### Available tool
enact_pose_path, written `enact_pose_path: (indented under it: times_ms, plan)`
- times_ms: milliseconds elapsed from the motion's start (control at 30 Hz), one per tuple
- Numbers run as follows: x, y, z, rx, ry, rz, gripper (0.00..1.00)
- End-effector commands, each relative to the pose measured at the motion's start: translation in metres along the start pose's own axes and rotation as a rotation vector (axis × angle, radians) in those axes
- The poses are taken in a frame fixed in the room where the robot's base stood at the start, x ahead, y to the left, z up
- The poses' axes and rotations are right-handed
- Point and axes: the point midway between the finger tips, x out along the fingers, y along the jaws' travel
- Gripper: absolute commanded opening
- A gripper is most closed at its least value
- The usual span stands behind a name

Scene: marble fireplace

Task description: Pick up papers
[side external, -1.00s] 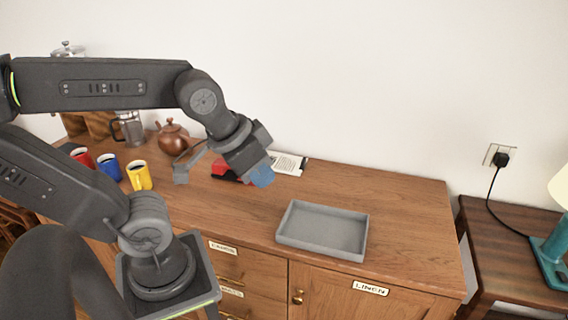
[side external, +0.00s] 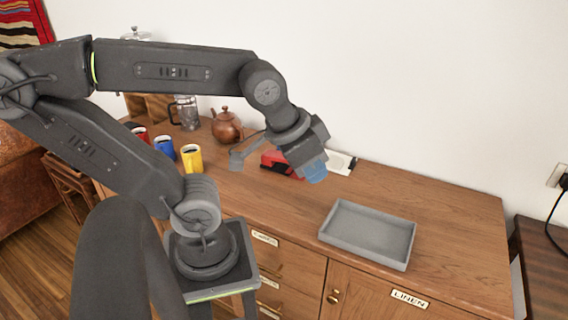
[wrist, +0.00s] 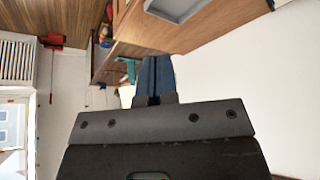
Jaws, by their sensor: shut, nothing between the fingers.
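White printed paper (side external: 342,163) lies on the wooden sideboard near the wall. It is partly hidden behind my gripper, so I cannot tell whether it is one sheet or a stack. My gripper (side external: 315,173) is tilted downward above the sideboard, in front of the paper in the side view. Its blue fingers are together and hold nothing. In the wrist view the fingers (wrist: 153,82) are also pressed together, with no paper between them. A grey, shallow, empty tray (side external: 341,243) sits on the sideboard to the right; its edge shows in the wrist view.
A red and black object (side external: 272,160) lies just left of the gripper. Yellow (side external: 192,159), blue (side external: 164,148) and red mugs, a brown teapot (side external: 226,127) and a glass press (side external: 187,113) stand farther left. The sideboard right of the tray is clear.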

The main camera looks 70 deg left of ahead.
Motion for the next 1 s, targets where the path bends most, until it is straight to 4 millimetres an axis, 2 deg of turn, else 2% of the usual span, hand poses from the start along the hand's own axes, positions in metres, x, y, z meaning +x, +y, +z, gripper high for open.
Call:
enact_pose_path:
  times_ms: [67, 433, 700, 767, 867, 1000]
  plan:
    - [0.0, 0.0, 0.0, 0.0, 0.0, 0.0, 0.08]
    - [0.0, 0.0, 0.0, 0.0, 0.0, 0.0, 0.43]
    - [0.001, -0.002, -0.003, -0.008, 0.0, -0.006, 0.43]
    - [0.004, -0.006, -0.011, -0.027, -0.002, -0.019, 0.43]
    - [0.014, -0.02, -0.034, -0.086, -0.002, -0.059, 0.43]
    - [0.041, -0.057, -0.08, -0.208, 0.004, -0.141, 0.43]
